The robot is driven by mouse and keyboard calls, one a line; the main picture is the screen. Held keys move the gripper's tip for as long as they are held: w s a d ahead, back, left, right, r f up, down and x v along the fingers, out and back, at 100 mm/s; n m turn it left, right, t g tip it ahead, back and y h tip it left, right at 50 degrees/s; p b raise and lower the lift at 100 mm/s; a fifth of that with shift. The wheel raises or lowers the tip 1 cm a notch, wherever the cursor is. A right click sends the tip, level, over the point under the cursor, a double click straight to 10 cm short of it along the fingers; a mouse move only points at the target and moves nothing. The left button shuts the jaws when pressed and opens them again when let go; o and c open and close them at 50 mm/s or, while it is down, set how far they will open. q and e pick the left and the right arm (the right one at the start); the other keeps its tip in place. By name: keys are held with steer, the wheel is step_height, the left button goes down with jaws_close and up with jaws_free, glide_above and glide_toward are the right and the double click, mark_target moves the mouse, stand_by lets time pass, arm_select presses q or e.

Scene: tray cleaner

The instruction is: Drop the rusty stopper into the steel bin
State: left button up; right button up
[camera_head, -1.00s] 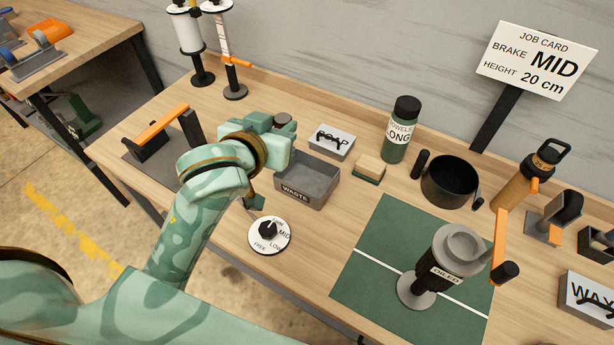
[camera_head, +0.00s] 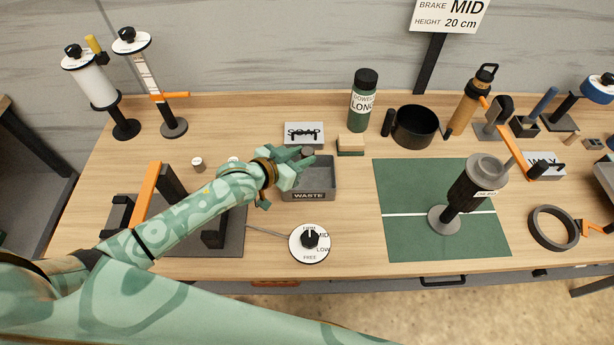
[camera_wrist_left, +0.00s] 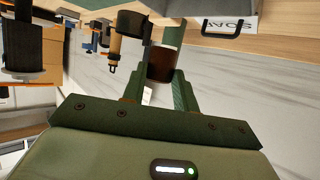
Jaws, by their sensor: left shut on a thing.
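The steel bin (camera_head: 332,180), a grey open box marked WASTE, stands on the bench in the middle of the head view. My left gripper (camera_head: 303,154) reaches over its left and back part from the left. It is shut on the rusty stopper (camera_head: 308,151), a short dark cylinder that shows at the gripper's tip. In the left wrist view the stopper (camera_wrist_left: 162,64) is dark brown and sits between the two green fingers. The arm hides part of the bin's left side. My right gripper is not in view.
The green mat (camera_head: 400,237) with a grey-topped device (camera_head: 467,195) is to the right. A black clamp frame (camera_head: 232,241) stands left, under my arm.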

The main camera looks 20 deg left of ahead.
arm_select(q)
steer(key=f+b, duration=0.2)
steer(key=a+f+b, duration=0.1)
steer(key=f+b, duration=0.1)
steer(key=f, duration=0.1)
steer(key=f+b, duration=0.2)
steer(key=shift+w+a+f, duration=0.2)
steer(key=shift+a+f, duration=0.05)
steer(key=shift+f, duration=0.1)
steer(key=shift+r, duration=0.15)
steer(key=o, duration=1.1)
steer(key=shift+c, duration=0.2)
